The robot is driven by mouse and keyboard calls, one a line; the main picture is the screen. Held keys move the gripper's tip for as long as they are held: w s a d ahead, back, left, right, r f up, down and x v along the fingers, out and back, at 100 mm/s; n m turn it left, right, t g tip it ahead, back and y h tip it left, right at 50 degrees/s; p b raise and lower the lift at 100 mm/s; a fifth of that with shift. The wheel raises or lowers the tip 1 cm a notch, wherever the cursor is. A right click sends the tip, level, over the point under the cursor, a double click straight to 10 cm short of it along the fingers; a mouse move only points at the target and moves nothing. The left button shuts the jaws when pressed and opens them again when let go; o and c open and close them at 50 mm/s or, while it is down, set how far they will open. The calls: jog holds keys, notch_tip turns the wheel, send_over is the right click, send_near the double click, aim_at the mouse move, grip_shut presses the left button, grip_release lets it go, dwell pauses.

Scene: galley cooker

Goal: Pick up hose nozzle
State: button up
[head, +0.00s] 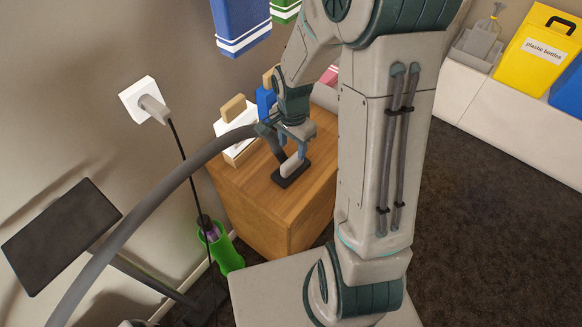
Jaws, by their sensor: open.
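The hose nozzle (290,178), a small piece with a flat black base and a light grey upper part, sits on top of the wooden cabinet (262,187). A thick grey hose (150,195) arches from the lower left to the cabinet top and bends down beside the nozzle. The join between them is hard to make out. My gripper (294,151) points down just above the nozzle, with its fingers apart and nothing clearly held between them. I cannot tell whether the fingers touch the nozzle's upper part.
A white holder with wooden-topped items (238,130) and a blue item (265,102) stand at the cabinet's back. A wall plug (148,103) with a black cord, a green bin (222,250) and a dark panel (62,236) are at left. Dark floor at right is clear.

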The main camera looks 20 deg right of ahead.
aim_at(292, 159)
jog(key=shift+a+f, duration=0.1)
jog(key=shift+f, duration=3.55)
grip_shut()
